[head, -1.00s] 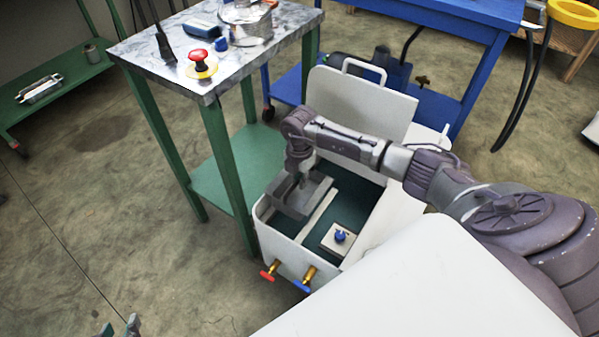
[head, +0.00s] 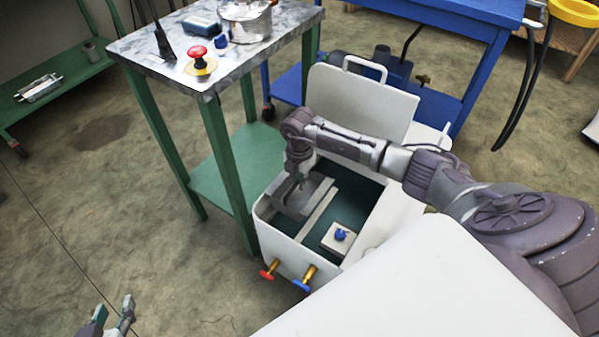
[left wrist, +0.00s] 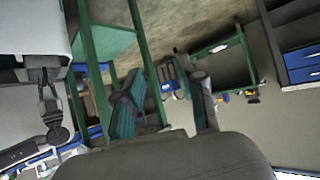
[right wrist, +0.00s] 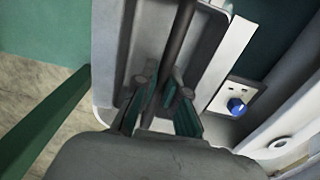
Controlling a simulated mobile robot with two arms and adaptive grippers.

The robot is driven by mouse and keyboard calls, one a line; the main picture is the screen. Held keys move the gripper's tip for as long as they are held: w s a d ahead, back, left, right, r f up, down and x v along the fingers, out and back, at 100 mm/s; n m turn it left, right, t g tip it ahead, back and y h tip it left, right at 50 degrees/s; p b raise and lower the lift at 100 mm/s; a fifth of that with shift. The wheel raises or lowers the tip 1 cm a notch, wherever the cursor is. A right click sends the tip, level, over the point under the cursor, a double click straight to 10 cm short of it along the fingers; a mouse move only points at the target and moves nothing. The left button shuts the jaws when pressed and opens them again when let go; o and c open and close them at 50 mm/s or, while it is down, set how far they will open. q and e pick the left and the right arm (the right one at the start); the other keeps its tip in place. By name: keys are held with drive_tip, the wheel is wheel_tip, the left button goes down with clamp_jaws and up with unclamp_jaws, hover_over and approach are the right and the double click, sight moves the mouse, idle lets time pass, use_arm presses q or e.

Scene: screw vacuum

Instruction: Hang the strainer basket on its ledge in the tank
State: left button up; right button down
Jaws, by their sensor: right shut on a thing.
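The grey strainer basket (head: 316,197) is at the left part of the open white tank (head: 277,237), by its left wall. My right gripper (head: 300,178) comes down over it. In the right wrist view my right gripper (right wrist: 162,90) is shut on the basket's dark handle rod (right wrist: 182,35), with the basket (right wrist: 200,62) below. A pale strip (head: 317,215) runs along the basket's right side; I cannot tell whether the basket rests on a ledge. My left gripper (head: 113,312) is open and empty over the floor; it also shows in the left wrist view (left wrist: 163,105).
A small plate with a blue knob (head: 340,237) sits inside the tank at the right. The raised lid (head: 360,100) stands behind. Red and blue valves (head: 285,275) stick out in front. A green-legged table (head: 215,62) stands close on the left.

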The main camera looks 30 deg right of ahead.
drive_tip(key=shift+f+b, duration=0.45)
drive_tip(key=shift+f, duration=0.25)
drive_tip(key=c, duration=1.2)
unclamp_jaws()
drive_tip(key=shift+r, duration=0.1)
use_arm(q)
drive_tip(key=w+r+t, duration=0.1)
drive_tip(key=w+d+r+t, duration=0.1)
drive_tip(key=r, duration=0.1)
drive_tip(key=shift+w+r+t+h, duration=0.1)
drive_tip(key=shift+w+t+h, duration=0.1)
drive_tip(key=shift+t+h, duration=0.15)
use_arm(e)
wheel_tip(320, 180, up, 12)
drive_tip(key=shift+f, duration=0.1)
drive_tip(key=shift+a, duration=0.1)
